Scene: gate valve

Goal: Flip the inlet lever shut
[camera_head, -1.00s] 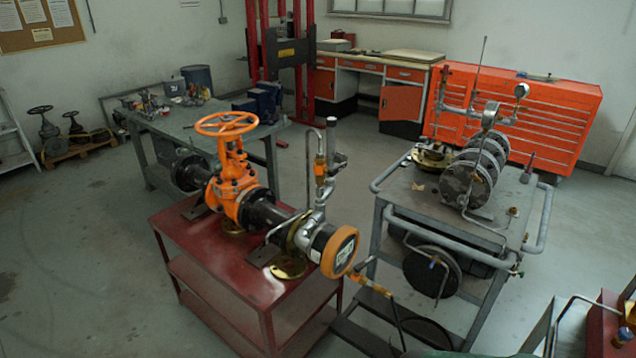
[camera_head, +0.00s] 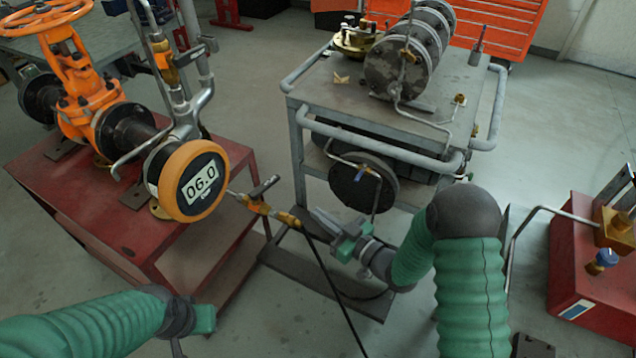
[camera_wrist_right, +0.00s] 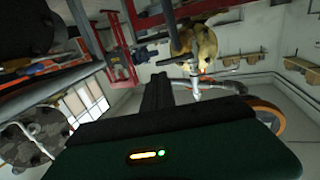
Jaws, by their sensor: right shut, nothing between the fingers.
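A brass valve (camera_head: 255,205) with a dark lever (camera_head: 265,186) sits on the thin line beside the orange-rimmed gauge (camera_head: 192,182) reading 06.0. The lever slants up to the right, at an angle to the line. My right gripper (camera_head: 318,217) is shut and empty, to the right of the valve and apart from the lever. In the right wrist view its dark fingers (camera_wrist_right: 156,92) point towards a blurred brass fitting (camera_wrist_right: 200,40). My left arm enters at the lower left; its fingers are mostly hidden or out of frame.
The orange gate valve (camera_head: 85,100) stands on the red stand (camera_head: 100,220). A grey cart (camera_head: 350,95) with flanged cylinders stands behind my right gripper. A black hose (camera_head: 335,285) runs down to the floor. A red box (camera_head: 590,260) is at the right.

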